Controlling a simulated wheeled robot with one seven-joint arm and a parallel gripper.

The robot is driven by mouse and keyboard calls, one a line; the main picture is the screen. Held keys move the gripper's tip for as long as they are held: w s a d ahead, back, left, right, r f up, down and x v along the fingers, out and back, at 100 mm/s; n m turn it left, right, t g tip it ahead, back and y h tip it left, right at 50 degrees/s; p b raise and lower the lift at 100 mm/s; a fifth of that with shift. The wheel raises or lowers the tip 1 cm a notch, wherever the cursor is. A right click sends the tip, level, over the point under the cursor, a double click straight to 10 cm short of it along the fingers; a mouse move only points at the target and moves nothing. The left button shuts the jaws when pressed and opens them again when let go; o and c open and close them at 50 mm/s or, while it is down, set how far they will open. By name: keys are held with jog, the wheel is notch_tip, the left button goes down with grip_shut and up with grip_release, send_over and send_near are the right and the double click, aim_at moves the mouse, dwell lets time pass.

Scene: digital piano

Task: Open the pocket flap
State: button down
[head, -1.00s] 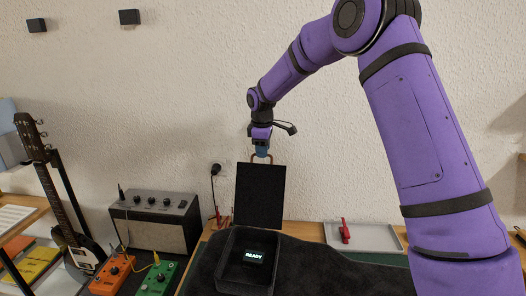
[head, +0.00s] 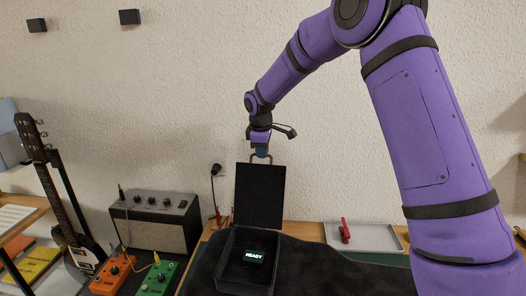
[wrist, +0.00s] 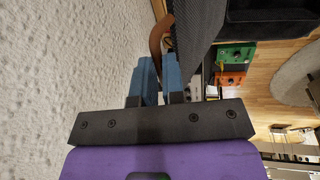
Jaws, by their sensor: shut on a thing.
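The pocket flap (head: 259,195) is a dark panel standing upright at the back of an open black box-like pocket (head: 222,272). A brown loop handle (head: 281,161) sits on the flap's top edge. My gripper (head: 262,154) is at the top of the flap with its blue fingers shut on the loop. In the wrist view the loop (wrist: 157,42) shows at the fingertips of my gripper (wrist: 160,62), and the flap (wrist: 195,28) is beside it. A small dark device (head: 254,257) with a lit "READY" display is inside the pocket.
A dark cloth (head: 320,270) covers the table around the pocket. A grey tray (head: 375,238) with a red item (head: 344,232) lies at right. An amplifier (head: 155,222), orange pedal (head: 112,274), green pedal (head: 156,279) and guitar (head: 62,205) stand at left. The wall is close behind the flap.

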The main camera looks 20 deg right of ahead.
jog(key=s, duration=0.1)
jog(key=s+a, duration=0.1)
jog(key=s+r, duration=0.1)
jog(key=shift+s+a, duration=0.25)
jog(key=shift+a, duration=0.1)
jog(key=c, duration=1.2)
grip_release()
jog(key=v, duration=1)
jog(key=shift+a+r, duration=0.15)
jog(key=shift+r, duration=0.15)
jog(key=shift+s, duration=0.15)
